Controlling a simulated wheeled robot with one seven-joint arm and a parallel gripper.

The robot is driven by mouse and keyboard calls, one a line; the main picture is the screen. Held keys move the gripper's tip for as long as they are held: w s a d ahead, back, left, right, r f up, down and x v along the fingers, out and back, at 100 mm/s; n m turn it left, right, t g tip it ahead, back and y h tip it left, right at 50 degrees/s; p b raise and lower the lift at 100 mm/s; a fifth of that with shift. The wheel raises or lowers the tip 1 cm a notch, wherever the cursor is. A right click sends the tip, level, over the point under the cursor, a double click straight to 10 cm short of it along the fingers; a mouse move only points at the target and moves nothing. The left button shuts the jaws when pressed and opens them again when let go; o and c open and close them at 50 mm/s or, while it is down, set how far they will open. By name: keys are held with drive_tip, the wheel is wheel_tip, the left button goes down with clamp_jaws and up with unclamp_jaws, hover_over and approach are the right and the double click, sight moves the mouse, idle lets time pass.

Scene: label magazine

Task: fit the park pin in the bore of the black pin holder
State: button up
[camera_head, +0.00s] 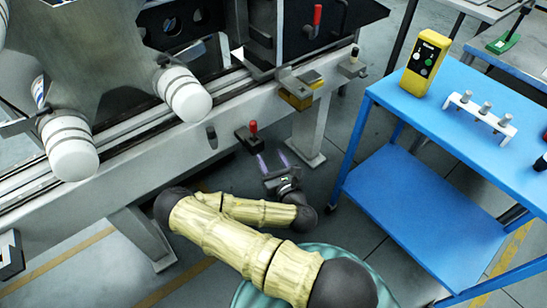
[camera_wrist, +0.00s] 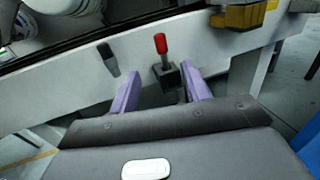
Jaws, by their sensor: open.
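A red-handled pin (camera_wrist: 161,44), which I take to be the park pin, stands upright at a black block (camera_wrist: 168,77), which looks like the pin holder, on the pale beam's side. In the head view the red handle (camera_head: 253,127) and the black block (camera_head: 250,142) show left of my gripper. I cannot tell how deep the pin sits; the bore is hidden. My gripper (camera_head: 272,162) is open and empty, its two purple fingers apart and pointing towards the block. In the wrist view the block appears between or just beyond the fingertips (camera_wrist: 160,72).
A dark grey peg (camera_wrist: 107,58) is on the beam left of the block. A yellow latch block (camera_head: 298,90) sits on the beam above. The blue cart (camera_head: 455,130) stands at right, with a yellow control box (camera_head: 425,62) and a white rack (camera_head: 480,112). Floor lies open between.

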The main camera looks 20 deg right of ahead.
drive_tip(key=shift+s+d+p, duration=0.1)
drive_tip(key=shift+s+p, duration=0.3)
drive_tip(key=shift+s, duration=0.15)
idle(0.6)
drive_tip(key=d+f+m+g+h, duration=0.2)
drive_tip(key=d+m+g+h, duration=0.45)
drive_tip(key=m, duration=0.95)
drive_tip(key=s+a+r+m+g+y, duration=0.2)
drive_tip(key=s+a+r+m+g, duration=0.2)
drive_tip(key=s+r+m, duration=0.5)
drive_tip(key=s+a+r+m+g+y, duration=0.4)
drive_tip(key=r+m, duration=0.4)
drive_tip(key=m, duration=0.4)
wheel_tip(320, 180, up, 18)
drive_tip(key=h+p, duration=0.1)
drive_tip(key=p, duration=1.7)
drive_tip(key=shift+w+a+f+g, duration=0.2)
drive_tip(key=shift+w+a+g, duration=0.05)
drive_tip(key=shift+g, duration=0.2)
